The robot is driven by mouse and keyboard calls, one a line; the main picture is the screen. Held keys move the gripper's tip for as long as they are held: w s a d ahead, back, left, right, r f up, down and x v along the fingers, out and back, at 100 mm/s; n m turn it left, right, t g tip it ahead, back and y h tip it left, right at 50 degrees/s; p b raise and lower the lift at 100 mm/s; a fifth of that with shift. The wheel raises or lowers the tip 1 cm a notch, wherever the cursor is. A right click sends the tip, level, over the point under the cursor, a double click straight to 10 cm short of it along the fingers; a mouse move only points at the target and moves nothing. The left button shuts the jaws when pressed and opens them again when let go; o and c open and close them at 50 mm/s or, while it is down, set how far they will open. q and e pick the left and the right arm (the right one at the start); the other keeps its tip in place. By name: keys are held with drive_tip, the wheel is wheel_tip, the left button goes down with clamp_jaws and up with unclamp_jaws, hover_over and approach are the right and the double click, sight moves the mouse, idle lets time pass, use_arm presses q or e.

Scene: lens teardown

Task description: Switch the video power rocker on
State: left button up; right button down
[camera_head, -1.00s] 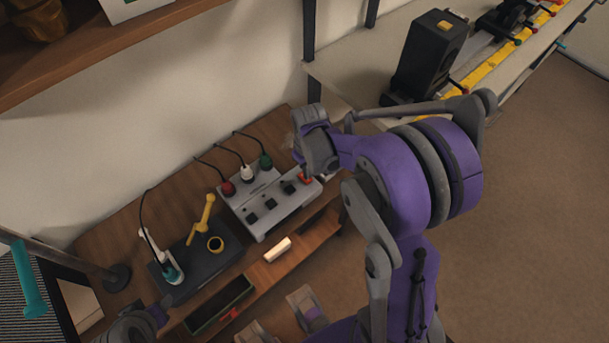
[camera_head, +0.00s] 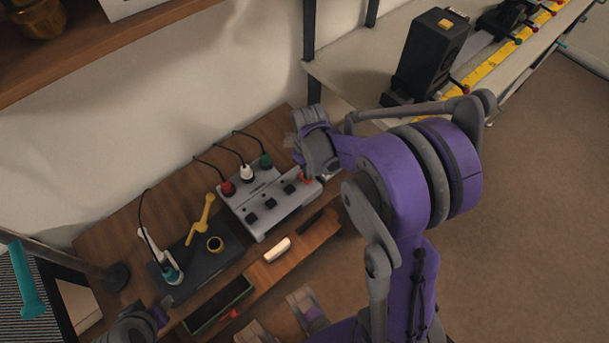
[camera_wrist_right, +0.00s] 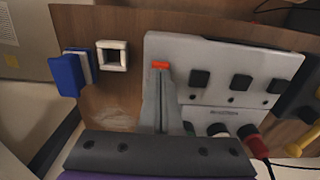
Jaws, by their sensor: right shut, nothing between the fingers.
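The grey switch box (camera_head: 262,226) sits on the wooden bench, with several dark rockers (camera_head: 270,203) in a row and an orange-red rocker (camera_head: 305,179) at its right end. The orange rocker also shows in the wrist view (camera_wrist_right: 160,65), at the tips of my right gripper (camera_wrist_right: 160,76). My right gripper (camera_head: 307,173) is shut and empty, pointing down at that rocker; contact cannot be made out. The rocker labels are too small to read. A grey and purple part of my left arm shows at the lower left; its finger state cannot be told.
Red (camera_head: 228,187), white (camera_head: 246,172) and green (camera_head: 265,160) plugs with cables stand behind the rockers. A dark plate (camera_head: 208,268) with a yellow lever lies left of the box. A blue item (camera_wrist_right: 70,74) and a white square frame (camera_wrist_right: 112,56) are beside it in the wrist view.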

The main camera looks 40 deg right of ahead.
drive_tip(key=shift+f+b, duration=0.45)
drive_tip(key=shift+f, duration=0.15)
drive_tip(key=shift+r, duration=0.15)
drive_tip(key=shift+r+p, duration=2.45)
drive_tip(key=shift+r, duration=0.95)
drive_tip(key=s+a+r+m+t+p, duration=0.1)
drive_tip(key=s+a+r+t+p, duration=0.2)
drive_tip(key=s+a+r, duration=0.7)
wheel_tip(320, 180, up, 3)
drive_tip(key=shift+s+a+f+t, duration=0.15)
drive_tip(key=shift+s+a+t, duration=0.25)
drive_tip(key=shift+a+t, duration=0.7)
